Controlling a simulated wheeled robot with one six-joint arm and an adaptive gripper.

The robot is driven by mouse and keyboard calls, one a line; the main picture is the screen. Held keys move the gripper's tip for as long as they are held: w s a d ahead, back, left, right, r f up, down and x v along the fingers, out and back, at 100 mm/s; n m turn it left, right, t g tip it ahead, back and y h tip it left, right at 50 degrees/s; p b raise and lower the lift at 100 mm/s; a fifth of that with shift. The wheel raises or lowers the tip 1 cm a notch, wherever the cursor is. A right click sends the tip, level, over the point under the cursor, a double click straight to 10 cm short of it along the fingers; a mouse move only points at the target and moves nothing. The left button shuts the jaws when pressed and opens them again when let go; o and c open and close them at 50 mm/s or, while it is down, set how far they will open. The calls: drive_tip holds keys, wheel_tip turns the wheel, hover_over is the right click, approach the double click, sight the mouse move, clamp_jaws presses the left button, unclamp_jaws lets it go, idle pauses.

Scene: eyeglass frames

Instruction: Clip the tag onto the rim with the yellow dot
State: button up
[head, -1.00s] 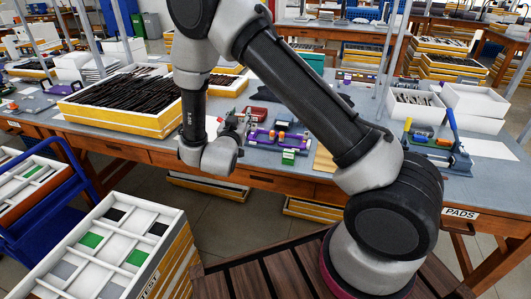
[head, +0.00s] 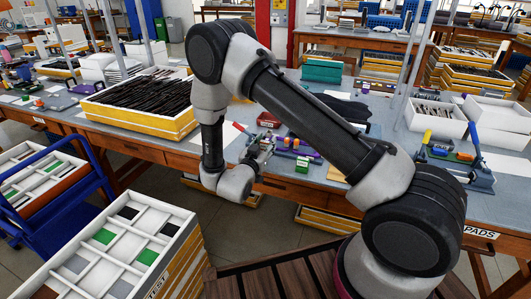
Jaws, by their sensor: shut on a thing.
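My gripper (head: 262,146) is small in the head view, above the front of the grey workbench. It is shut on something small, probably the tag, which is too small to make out. A purple fixture (head: 310,151) with orange parts lies on the bench just right of my gripper, partly behind my arm. A small green block (head: 302,164) is at its front. I cannot make out an eyeglass rim or a yellow dot at this size.
A white-and-yellow box of dark frames (head: 140,112) stands left on the bench. A red case (head: 268,120) lies behind the gripper. A blue-and-yellow tool stand (head: 480,180) is at right. A compartment tray (head: 125,240) stands at front left, beside a blue cart (head: 75,208).

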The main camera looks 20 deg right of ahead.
drive_tip(key=shift+f, duration=1.65)
drive_tip(key=shift+f, duration=0.2)
drive_tip(key=o, duration=0.8)
drive_tip(key=shift+o, duration=0.2)
drive_tip(key=v, duration=0.7)
drive_tip(key=shift+s+a+f, duration=0.2)
drive_tip(key=shift+s+a, duration=0.05)
drive_tip(key=shift+a, duration=0.05)
